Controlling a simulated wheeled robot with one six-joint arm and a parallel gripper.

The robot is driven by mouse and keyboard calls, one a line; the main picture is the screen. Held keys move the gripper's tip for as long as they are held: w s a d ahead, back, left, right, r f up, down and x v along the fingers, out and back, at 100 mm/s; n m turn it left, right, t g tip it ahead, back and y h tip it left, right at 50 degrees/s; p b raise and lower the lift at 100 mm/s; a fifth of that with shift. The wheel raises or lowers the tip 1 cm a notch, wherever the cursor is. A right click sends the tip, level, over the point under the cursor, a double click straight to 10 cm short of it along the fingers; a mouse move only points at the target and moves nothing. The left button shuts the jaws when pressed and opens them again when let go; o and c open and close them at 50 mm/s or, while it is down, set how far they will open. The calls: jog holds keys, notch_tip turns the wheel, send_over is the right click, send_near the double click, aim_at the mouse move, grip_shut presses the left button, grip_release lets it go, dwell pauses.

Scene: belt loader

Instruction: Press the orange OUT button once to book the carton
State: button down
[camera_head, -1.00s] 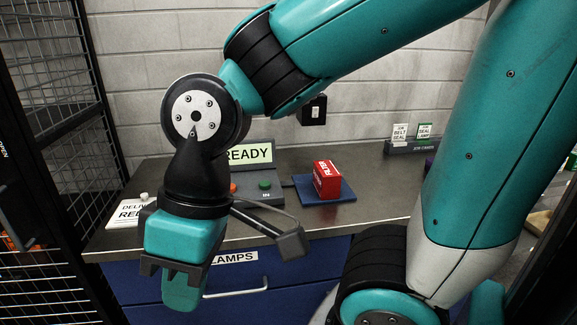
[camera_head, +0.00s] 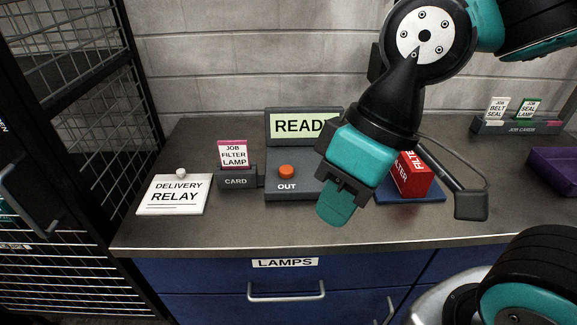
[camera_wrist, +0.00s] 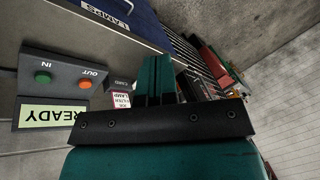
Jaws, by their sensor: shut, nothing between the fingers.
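The orange OUT button (camera_head: 286,171) sits on the left of a grey control box (camera_head: 290,195) on the counter. In the wrist view the OUT button (camera_wrist: 85,84) and a green IN button (camera_wrist: 43,77) both show. A display (camera_head: 304,124) behind the box reads READY, its right end covered by my arm in the head view. The red filter carton (camera_head: 412,178) stands on a blue pad (camera_head: 428,194), partly hidden by my gripper. My gripper (camera_head: 336,212) is shut and empty, pointing down, right of the OUT button and in front of the box. It hides the IN button in the head view.
A card holder (camera_head: 236,181) with a JOB FILTER LAMP card stands left of the box. A DELIVERY RELAY sign (camera_head: 175,195) lies farther left. A JOB CARDS rack (camera_head: 518,127) and a purple tray (camera_head: 556,170) are at right. A mesh cage (camera_head: 60,150) borders the left.

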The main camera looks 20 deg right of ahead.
jog(key=w+n+t+p, duration=0.1)
jog(key=w+t+p, duration=0.1)
jog(key=w, duration=0.6)
jog(key=n+t+p, duration=0.5)
jog(key=t, duration=0.1)
send_over(286, 170)
notch_tip(286, 170, down, 8)
jog(key=shift+r+h, duration=0.2)
jog(key=shift+h, duration=0.1)
notch_tip(286, 170, down, 8)
jog(key=b, duration=0.5)
jog(key=shift+f, duration=0.2)
jog(key=shift+f+b, duration=0.25)
jog(key=shift+b, duration=0.1)
jog(key=shift+f+b, duration=0.4)
jog(key=shift+b, duration=0.15)
